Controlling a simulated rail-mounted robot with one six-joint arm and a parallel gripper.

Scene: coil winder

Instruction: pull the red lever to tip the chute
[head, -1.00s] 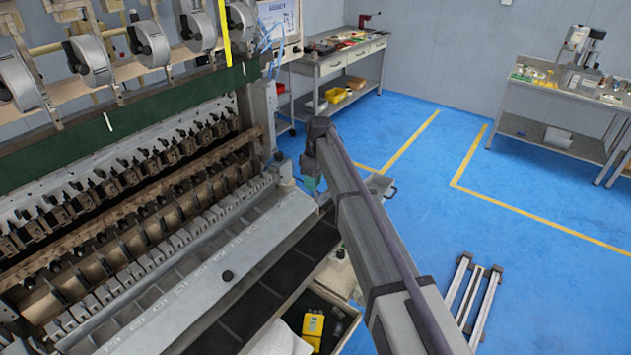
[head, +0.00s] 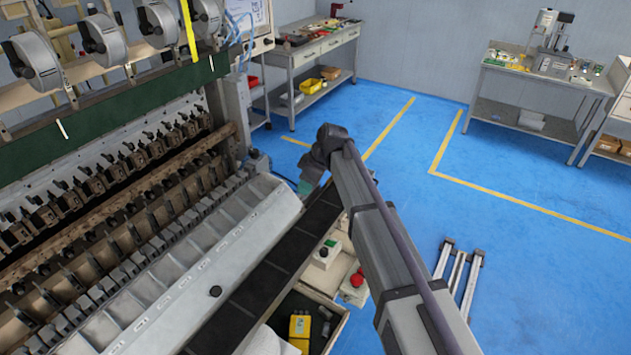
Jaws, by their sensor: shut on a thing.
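My gripper (head: 307,187) shows only as a small greenish part under the dark wrist at the far end of my arm. It is low beside the far right end of the coil winder. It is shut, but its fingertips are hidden. No red lever can be made out in the head view; what is held there, taken to be the lever, is hidden. A long pale sloping metal panel (head: 222,248), likely the chute, runs along the winder's front, with a black knob on it.
A dark strip (head: 285,257) runs in front of the panel. A control box with a red button (head: 356,283) and an open drawer with a yellow device (head: 299,328) lie nearer. Metal rails (head: 458,272) lie on the open blue floor. Workbenches (head: 320,50) stand behind.

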